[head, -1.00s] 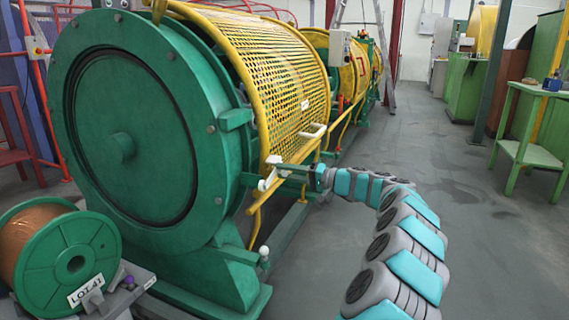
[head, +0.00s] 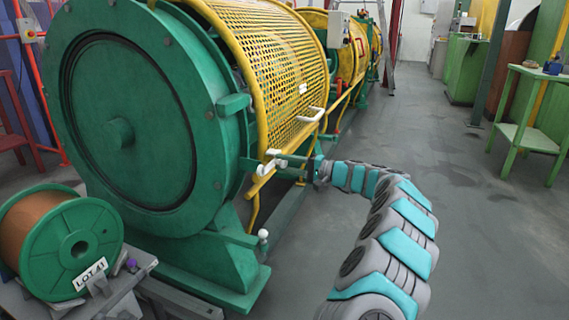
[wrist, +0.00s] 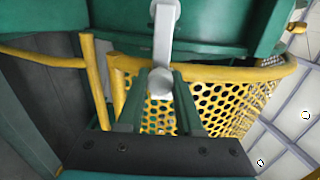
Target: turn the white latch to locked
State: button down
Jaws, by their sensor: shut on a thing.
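The white latch (head: 270,162) is at the near lower edge of the yellow mesh guard (head: 268,55), beside the big green drum housing. In the wrist view it is a pale bar (wrist: 164,35) running down from the top to a round end. My gripper (wrist: 160,83) is shut on that round end, one dark green finger on each side. In the head view my gripper (head: 296,160) reaches the latch from the right; its fingers are small there. Whether the latch is at its locked position cannot be told.
A white handle (head: 312,115) sits on the guard above the latch. A white-topped knob (head: 263,234) stands below it. A copper wire spool (head: 66,243) is at the lower left. The grey floor (head: 450,190) at right is clear up to a green table (head: 525,140).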

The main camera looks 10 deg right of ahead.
jog(key=c, duration=0.6)
grip_release()
jog(key=shift+o, duration=0.2)
jog(key=v, duration=0.7)
jog(key=shift+s+d, duration=0.25)
jog(key=shift+d, duration=0.05)
jog(key=shift+f, duration=0.1)
